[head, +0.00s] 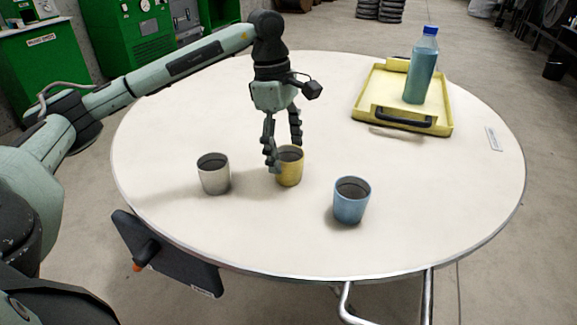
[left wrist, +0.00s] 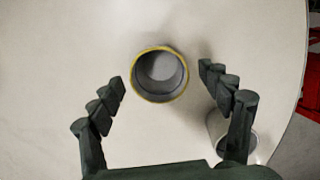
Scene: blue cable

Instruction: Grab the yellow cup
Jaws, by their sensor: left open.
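The yellow cup (head: 290,168) stands upright on the round table, between a grey-white cup and a blue cup. In the left wrist view I look down into its open top, and its yellow rim (left wrist: 159,101) shows ahead of my fingers. My left gripper (head: 283,158) points down just over the cup, its fingers apart and empty. In the head view one finger overlaps the cup's left edge. In the left wrist view the cup sits between the lines of the two open fingers (left wrist: 161,85), with gaps on both sides. My right gripper is not in view.
The grey-white cup (head: 213,174) stands left and the blue cup (head: 351,200) front right. A yellow tray (head: 437,130) with a blue-green bottle (head: 420,70) is at the back right. In the wrist view the grey-white cup (left wrist: 217,128) is partly behind a finger.

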